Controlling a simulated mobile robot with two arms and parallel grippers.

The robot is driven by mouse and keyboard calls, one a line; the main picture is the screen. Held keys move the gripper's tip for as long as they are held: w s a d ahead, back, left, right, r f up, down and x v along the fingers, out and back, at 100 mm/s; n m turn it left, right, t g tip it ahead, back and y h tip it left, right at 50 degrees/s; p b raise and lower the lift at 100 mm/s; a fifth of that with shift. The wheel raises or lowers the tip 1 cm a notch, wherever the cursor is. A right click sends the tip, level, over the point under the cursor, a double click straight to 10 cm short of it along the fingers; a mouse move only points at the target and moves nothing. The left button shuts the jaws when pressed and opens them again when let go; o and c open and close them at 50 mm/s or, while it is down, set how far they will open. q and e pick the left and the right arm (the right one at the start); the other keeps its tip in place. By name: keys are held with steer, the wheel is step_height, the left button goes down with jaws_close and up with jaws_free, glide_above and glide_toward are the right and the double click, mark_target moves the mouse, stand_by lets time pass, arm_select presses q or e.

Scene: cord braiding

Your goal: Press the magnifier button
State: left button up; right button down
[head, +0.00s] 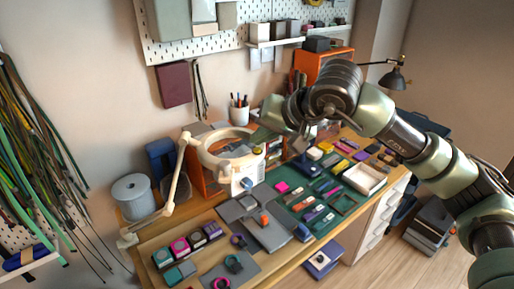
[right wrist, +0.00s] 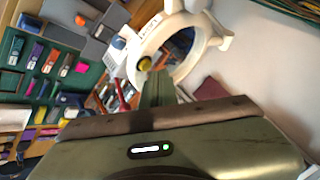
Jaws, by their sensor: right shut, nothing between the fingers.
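The magnifier (head: 203,157) is a white ring lamp on a jointed cream arm, standing over the back left of the workbench. In the right wrist view its ring (right wrist: 188,72) fills the upper middle. A small round yellowish knob (right wrist: 145,63), which may be the button, shows at the ring's near edge. My right gripper (head: 258,137) is shut and empty, just right of the ring in the head view. Its fingers (right wrist: 158,84) point at the ring close to the knob; I cannot tell whether they touch it. My left gripper is not in view.
A green mat (head: 285,203) with several small colored items covers the bench's right part. A pen cup (head: 239,113) is behind the ring, and a white tray (head: 364,182) lies at right. Hanging cords fill the far left.

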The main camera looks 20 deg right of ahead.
mark_target(260, 154)
step_height(260, 154, up, 6)
steer(key=p, duration=0.3)
stand_by(0.3)
